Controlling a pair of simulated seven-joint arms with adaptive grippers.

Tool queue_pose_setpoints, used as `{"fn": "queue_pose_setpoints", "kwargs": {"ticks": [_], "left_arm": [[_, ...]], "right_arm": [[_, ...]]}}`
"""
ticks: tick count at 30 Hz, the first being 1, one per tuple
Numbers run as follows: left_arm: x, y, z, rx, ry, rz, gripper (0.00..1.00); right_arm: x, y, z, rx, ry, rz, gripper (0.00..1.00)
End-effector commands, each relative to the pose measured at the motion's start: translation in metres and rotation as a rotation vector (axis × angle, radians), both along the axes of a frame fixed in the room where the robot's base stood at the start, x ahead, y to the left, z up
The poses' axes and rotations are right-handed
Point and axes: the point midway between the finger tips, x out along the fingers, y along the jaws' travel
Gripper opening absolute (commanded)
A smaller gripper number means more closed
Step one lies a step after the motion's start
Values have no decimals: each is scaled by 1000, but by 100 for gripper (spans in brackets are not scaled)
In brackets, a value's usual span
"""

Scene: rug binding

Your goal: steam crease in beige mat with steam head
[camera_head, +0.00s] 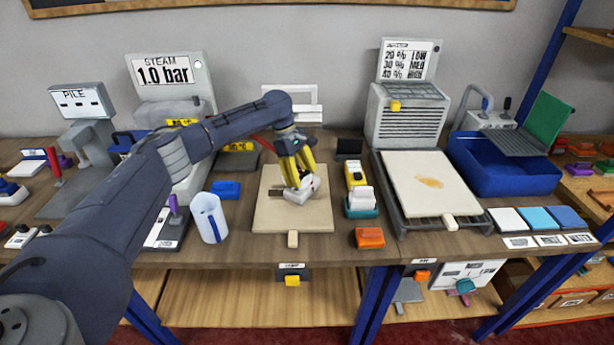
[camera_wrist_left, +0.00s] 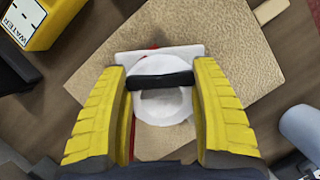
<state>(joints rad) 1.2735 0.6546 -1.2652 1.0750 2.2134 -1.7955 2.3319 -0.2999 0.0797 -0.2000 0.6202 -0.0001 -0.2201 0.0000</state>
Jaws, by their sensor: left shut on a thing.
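The beige mat (camera_head: 268,217) lies flat on the workbench in front of the steam unit, and it also shows in the left wrist view (camera_wrist_left: 235,50). My left gripper (camera_head: 296,180) is over the middle of the mat, its yellow fingers shut on the white steam head (camera_head: 302,192). In the left wrist view my left gripper (camera_wrist_left: 160,100) has a finger on each side of the round white steam head (camera_wrist_left: 162,65) with its dark handle. The steam head is on or just above the mat; I cannot tell which. The crease is hidden or too faint to see. My right gripper is not in view.
A white jug (camera_head: 209,217) stands at left. A rack (camera_head: 432,185) with a stained mat and a blue basin (camera_head: 503,176) are further right.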

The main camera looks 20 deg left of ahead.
Motion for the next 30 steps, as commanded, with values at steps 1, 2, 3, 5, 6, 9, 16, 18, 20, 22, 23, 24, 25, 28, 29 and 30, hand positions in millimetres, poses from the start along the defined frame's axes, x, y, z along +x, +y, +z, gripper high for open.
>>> {"fn": "queue_pose_setpoints", "kwargs": {"ticks": [1,2,3,5,6,9,16,18,20,22,23,24,25,28,29,30], "left_arm": [[-1,4,1,-1,-1,2,17],[-2,5,1,-1,-2,1,17],[-3,7,1,-1,-2,1,17],[-3,8,1,-1,-2,0,17],[-4,9,1,-1,-2,-1,17],[-4,11,1,-1,-2,-1,17],[-9,22,0,0,-2,1,17],[-11,26,-1,0,-2,1,17],[-13,30,-1,0,-2,2,17],[-15,35,-2,1,-1,1,17],[-15,37,-2,1,-1,1,17],[-17,39,-3,1,-1,1,17],[-17,40,-3,1,0,0,17],[-18,43,-4,2,0,-1,17],[-19,43,-4,2,0,-1,17],[-19,44,-4,2,2,-1,17]], "right_arm": [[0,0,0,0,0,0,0],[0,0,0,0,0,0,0],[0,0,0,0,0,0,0],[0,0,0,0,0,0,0],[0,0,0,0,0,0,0],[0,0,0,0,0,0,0],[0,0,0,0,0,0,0],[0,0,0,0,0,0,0],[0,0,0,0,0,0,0],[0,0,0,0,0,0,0],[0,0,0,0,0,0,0],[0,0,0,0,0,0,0],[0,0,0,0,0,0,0],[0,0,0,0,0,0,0],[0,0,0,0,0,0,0],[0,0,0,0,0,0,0]]}}
